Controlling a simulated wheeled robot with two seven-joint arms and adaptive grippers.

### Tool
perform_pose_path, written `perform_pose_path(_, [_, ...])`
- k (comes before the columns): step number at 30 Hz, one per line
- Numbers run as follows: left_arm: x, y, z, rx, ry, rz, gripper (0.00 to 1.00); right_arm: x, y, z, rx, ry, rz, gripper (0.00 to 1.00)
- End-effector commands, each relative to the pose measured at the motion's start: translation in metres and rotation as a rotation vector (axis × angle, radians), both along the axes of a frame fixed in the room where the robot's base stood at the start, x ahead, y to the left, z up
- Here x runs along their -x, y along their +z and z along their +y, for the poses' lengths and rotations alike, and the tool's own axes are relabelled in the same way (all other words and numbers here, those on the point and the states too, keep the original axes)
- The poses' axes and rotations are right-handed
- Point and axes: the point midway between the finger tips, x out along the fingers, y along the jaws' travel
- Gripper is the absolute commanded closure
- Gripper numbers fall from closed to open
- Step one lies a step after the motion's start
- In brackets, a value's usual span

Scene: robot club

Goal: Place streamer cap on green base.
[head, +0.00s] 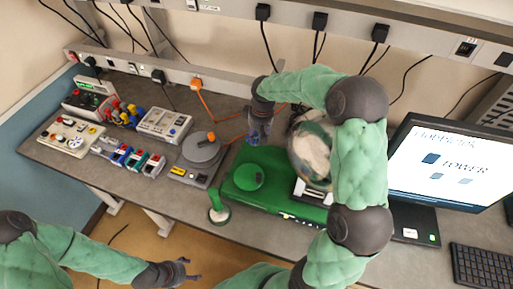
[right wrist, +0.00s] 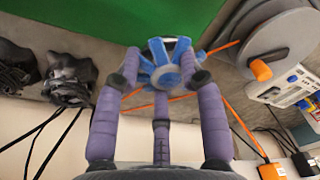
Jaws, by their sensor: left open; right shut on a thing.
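My right gripper (head: 258,130) is shut on the blue and white, fan-like streamer cap (right wrist: 165,68). In the right wrist view its purple fingers (right wrist: 163,85) close around the cap. In the head view the gripper hangs at the far left edge of the green base, and the cap is hardly visible there. The green base (head: 275,192) lies on the table with a raised round green disc (head: 248,177) on its left part. It also fills the top of the right wrist view (right wrist: 80,18). My left gripper (head: 183,273) is open and empty, low in front of the table.
A large round mottled ball (head: 312,158) stands over the base, partly hidden by my right arm. A grey reel device (head: 202,150) is left of the base. A small green-rimmed round piece (head: 219,214) sits at the front edge. A monitor (head: 447,160) stands right.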

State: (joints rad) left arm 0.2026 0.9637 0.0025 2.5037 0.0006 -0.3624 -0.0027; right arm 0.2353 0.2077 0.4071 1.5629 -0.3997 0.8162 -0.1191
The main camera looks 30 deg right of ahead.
Motion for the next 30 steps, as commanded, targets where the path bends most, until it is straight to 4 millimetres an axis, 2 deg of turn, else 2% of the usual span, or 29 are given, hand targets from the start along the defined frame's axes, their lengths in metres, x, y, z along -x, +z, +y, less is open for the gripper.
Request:
perform_pose_path(3, [0.000,-0.001,0.000,0.000,0.000,0.000,0.34,0.000,-0.013,0.000,0.001,0.000,0.000,0.93])
perform_pose_path(8, [0.000,-0.002,0.000,0.000,0.000,0.000,0.34,0.000,-0.022,0.000,0.001,0.000,0.000,0.93])
perform_pose_path(18, [0.000,-0.006,0.000,0.000,0.000,-0.001,0.34,0.000,-0.066,0.000,0.000,-0.001,0.000,0.93])
perform_pose_path(30, [0.000,-0.009,0.000,0.000,0.000,-0.001,0.34,0.000,-0.071,0.000,0.000,0.000,-0.001,0.93])
